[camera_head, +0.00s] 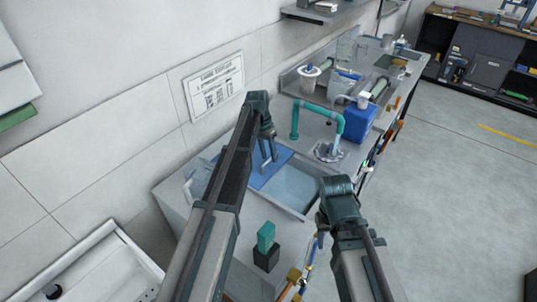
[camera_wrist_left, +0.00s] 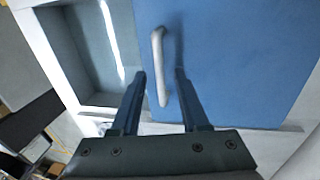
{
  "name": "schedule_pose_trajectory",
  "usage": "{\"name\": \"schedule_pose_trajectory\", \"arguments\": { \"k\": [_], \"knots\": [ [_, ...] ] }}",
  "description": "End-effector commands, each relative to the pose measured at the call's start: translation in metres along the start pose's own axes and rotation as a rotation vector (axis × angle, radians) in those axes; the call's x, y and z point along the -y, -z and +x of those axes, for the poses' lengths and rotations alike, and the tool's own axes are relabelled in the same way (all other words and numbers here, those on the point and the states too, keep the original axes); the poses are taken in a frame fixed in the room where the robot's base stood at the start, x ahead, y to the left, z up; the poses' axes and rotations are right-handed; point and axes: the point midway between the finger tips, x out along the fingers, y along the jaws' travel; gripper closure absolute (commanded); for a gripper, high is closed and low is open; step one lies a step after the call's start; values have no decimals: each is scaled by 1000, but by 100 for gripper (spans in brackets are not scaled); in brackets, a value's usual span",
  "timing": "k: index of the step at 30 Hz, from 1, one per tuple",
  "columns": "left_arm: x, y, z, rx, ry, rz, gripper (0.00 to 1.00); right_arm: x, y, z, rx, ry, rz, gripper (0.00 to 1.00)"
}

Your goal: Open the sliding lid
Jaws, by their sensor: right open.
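The sliding lid is a flat blue panel (camera_head: 277,158) over the left part of a sunken basin (camera_head: 293,188) in the grey counter; the right part of the basin is uncovered. In the left wrist view the lid (camera_wrist_left: 235,60) fills the right side, with a pale bar handle (camera_wrist_left: 158,60) on it. My left gripper (camera_head: 268,168) points down over the lid. Its fingers (camera_wrist_left: 160,73) are apart on either side of the handle, with gaps visible; contact cannot be told. My right gripper (camera_head: 320,226) is open and empty in front of the counter, right of the basin.
A teal faucet (camera_head: 320,108) and a blue container (camera_head: 358,121) stand right of the basin. A teal block on a black base (camera_head: 266,247) stands at the counter's front. A wall (camera_head: 130,80) is close behind. Open floor (camera_head: 465,185) lies to the right.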

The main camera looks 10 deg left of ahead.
Motion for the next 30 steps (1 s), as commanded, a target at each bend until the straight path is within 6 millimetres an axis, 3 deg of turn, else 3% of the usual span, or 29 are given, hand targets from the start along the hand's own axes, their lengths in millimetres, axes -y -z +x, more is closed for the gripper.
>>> {"name": "schedule_pose_trajectory", "arguments": {
  "k": [8, 14, 30],
  "knots": [
    [0, 0, -3, 0, 0, 0, 55, 0, 0, -3, 0, 0, 0, 50],
    [-1, 0, -17, 0, 0, 0, 55, -2, -1, -17, 0, 0, 0, 50],
    [-1, 0, -98, 0, 0, -1, 55, -9, -6, -96, 0, 0, -1, 50]
  ]
}}
